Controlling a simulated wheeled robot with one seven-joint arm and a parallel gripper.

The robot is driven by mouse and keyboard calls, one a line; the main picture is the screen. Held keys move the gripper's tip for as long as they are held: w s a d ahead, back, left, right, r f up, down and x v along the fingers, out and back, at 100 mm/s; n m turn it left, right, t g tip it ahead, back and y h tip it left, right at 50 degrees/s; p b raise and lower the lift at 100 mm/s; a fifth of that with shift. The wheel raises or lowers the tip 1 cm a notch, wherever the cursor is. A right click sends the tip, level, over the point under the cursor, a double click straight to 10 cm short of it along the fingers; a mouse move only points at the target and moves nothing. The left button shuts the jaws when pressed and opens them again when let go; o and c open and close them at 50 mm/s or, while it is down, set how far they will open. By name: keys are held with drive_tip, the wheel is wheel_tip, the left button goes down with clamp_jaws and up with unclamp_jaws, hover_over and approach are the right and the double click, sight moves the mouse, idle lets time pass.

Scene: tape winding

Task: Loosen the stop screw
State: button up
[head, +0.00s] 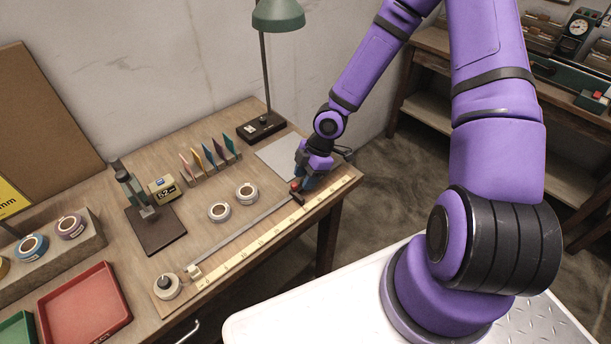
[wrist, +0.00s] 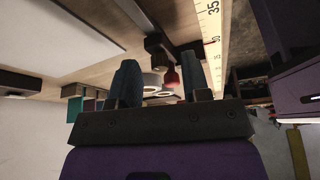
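The stop screw has a red knob (head: 295,186) on a small dark stop block (head: 298,196), at the far right end of the long measuring rail (head: 245,231). In the wrist view the red knob (wrist: 171,78) shows in the gap between my fingers, nearer the right one. My gripper (head: 310,183) is low over the bench, just right of the knob and close to it. In the wrist view my gripper (wrist: 161,82) has its two blue-grey fingers spread apart with nothing held. I cannot tell whether the fingertips touch the knob.
A yellow scale (head: 262,242) runs along the bench's front edge. Two tape rolls (head: 219,211) lie behind the rail. A green lamp (head: 262,128), a pale sheet (head: 280,152) and a rack of coloured cards (head: 210,163) stand at the back. A red tray (head: 83,308) is front left.

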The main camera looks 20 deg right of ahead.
drive_tip(key=v, duration=1)
drive_tip(key=shift+r, duration=0.4)
drive_tip(key=shift+d, duration=0.1)
drive_tip(key=a+f+n, duration=0.1)
drive_tip(key=f, duration=0.2)
drive_tip(key=a+f+n+g, duration=0.1)
drive_tip(key=f+n, duration=0.1)
drive_tip(key=f, duration=0.1)
drive_tip(key=a+f+n, duration=0.1)
drive_tip(key=a+f, duration=0.1)
drive_tip(key=f, duration=0.2)
drive_tip(key=shift+a+g, duration=0.1)
drive_tip(key=shift+g, duration=0.3)
drive_tip(key=shift+h, duration=0.3)
clamp_jaws()
